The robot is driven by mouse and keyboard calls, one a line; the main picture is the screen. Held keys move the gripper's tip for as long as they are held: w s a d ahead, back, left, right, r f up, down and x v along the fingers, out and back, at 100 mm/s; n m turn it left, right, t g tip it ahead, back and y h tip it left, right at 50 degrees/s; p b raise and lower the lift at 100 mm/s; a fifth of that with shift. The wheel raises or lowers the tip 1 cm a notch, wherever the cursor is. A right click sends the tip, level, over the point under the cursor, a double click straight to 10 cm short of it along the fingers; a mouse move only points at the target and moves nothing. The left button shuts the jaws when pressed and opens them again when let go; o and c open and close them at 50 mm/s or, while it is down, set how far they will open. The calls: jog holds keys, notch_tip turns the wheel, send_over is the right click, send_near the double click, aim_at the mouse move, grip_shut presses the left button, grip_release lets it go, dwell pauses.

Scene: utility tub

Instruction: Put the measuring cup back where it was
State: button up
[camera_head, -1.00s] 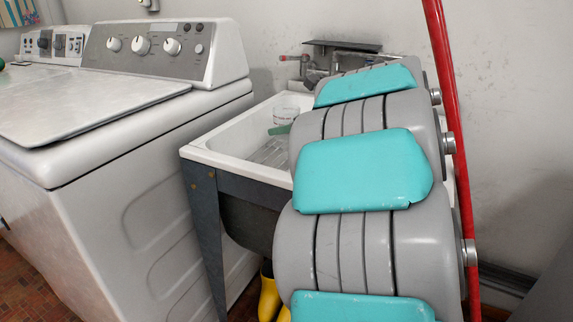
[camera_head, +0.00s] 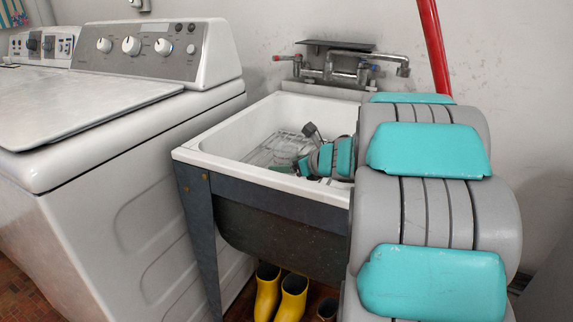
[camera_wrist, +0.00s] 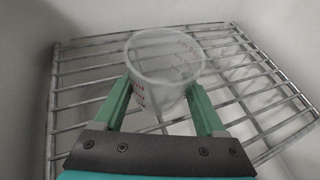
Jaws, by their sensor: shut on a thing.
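The measuring cup (camera_wrist: 160,62) is clear plastic with red markings. In the wrist view it stands between the two green fingers of my gripper (camera_wrist: 161,90), which is shut on it. Below the cup lies a metal wire rack (camera_wrist: 85,78). I cannot tell whether the cup's base touches the rack. In the head view my gripper is down inside the white utility tub (camera_head: 230,170), low over the rack (camera_head: 270,150). My arm covers part of the tub there, and I cannot make out the cup in that view.
A wall faucet (camera_head: 345,68) with a shelf above it is behind the tub. A white washing machine (camera_head: 120,150) stands at left. Yellow boots (camera_head: 292,292) are on the floor under the tub. A red pole (camera_head: 433,50) leans at the right. The tub's left part is clear.

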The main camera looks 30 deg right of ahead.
jog(key=shift+f, duration=0.15)
jog(key=o, duration=1.4)
jog(key=shift+c, duration=0.2)
jog(key=shift+r, duration=0.35)
jog(key=b+v, duration=0.1)
jog(key=v, duration=1.1)
jog(key=shift+f, duration=0.15)
